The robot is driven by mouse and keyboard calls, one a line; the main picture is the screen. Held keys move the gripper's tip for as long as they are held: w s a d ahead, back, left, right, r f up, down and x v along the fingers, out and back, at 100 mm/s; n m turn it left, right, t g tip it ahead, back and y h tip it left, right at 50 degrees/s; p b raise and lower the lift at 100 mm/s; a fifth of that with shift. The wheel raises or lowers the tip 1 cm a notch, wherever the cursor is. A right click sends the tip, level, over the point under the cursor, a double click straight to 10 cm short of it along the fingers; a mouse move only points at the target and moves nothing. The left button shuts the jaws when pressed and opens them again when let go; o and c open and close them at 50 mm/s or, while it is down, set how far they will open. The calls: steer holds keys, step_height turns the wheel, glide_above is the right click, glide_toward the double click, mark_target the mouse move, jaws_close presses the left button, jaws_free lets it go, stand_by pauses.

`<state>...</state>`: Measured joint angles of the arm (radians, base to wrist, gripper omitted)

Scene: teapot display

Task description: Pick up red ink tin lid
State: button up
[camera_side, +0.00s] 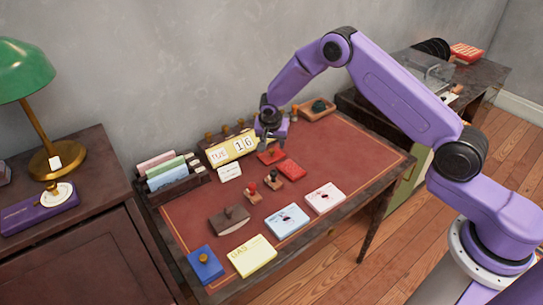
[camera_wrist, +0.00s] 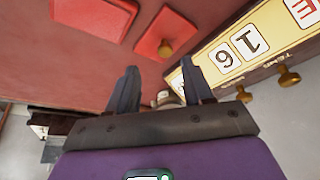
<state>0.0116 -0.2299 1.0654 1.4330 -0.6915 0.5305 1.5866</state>
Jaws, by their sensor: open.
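The red ink tin lid (camera_wrist: 168,32) is a flat red square with a small brass knob, in the upper middle of the wrist view. In the side view the red lid (camera_side: 268,158) lies on the desk just below my gripper (camera_side: 270,133). Beside it lies a flat red ink tin (camera_side: 291,169), which also shows at the top left of the wrist view (camera_wrist: 95,14). My gripper (camera_wrist: 159,72) is open with nothing held. Its fingertips are apart from the lid. Exact height above it is hard to tell.
A yellow date calendar (camera_side: 232,149) with brass knobs stands close to the gripper and lid. Two small stamps (camera_side: 263,186) stand nearer the front. Card boxes (camera_side: 287,221), a blue tin (camera_side: 205,264) and a blotter (camera_side: 229,220) occupy the desk's front. Bare red desktop (camera_side: 345,150) lies right.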

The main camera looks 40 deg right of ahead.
mark_target(271, 150)
steer(key=shift+w+a+x, duration=0.1)
steer(key=shift+a+x, duration=0.05)
steer(key=shift+x, duration=1.2)
steer(key=shift+w+a+x, duration=0.1)
steer(key=shift+a+x, duration=0.1)
steer(key=shift+x, duration=1.1)
steer(key=shift+c, duration=0.3)
jaws_close()
